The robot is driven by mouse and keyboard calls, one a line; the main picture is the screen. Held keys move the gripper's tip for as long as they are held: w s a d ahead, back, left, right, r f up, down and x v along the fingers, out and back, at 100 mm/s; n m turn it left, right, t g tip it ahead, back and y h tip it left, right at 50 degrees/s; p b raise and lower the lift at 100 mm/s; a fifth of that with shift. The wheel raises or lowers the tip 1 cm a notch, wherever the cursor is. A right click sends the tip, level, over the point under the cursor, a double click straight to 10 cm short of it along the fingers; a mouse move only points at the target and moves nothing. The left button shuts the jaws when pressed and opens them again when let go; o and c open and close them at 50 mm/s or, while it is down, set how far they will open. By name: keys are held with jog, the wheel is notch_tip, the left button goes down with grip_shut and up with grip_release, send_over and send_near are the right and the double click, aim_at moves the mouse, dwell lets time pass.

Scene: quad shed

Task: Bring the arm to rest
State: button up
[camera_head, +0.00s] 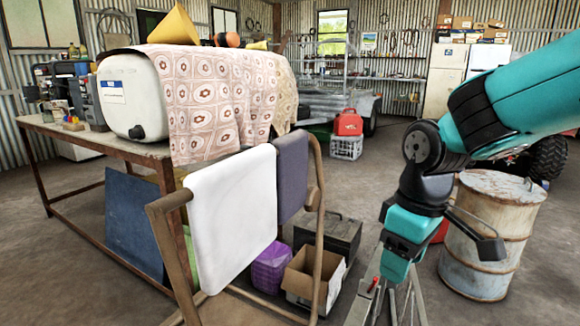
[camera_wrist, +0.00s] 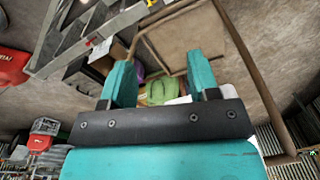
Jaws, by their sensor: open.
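My teal and black arm comes in from the right in the head view and bends down at a black joint. My gripper (camera_head: 397,266) hangs in the air to the right of the wooden rack (camera_head: 318,215), in front of the drum. In the wrist view the two teal fingers of my gripper (camera_wrist: 162,76) stand apart with nothing between them. The fingertips are hard to make out in the head view. A white cloth (camera_head: 235,215) and a grey cloth (camera_head: 291,178) hang on the rack, apart from my gripper.
A rusty drum (camera_head: 490,235) stands right of my gripper. A grey metal stepladder (camera_head: 370,300) is below it. A cardboard box (camera_head: 313,275), a purple crate (camera_head: 270,265) and a dark case (camera_head: 328,238) sit on the floor behind the rack. A workbench (camera_head: 95,138) stands left.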

jog(key=s+a+r+m+y, duration=0.2)
jog(key=s+y, duration=0.1)
jog(key=s, duration=1.3)
notch_tip(320, 180, up, 25)
jog(key=p, duration=2.5)
jog(key=shift+a+r, duration=0.15)
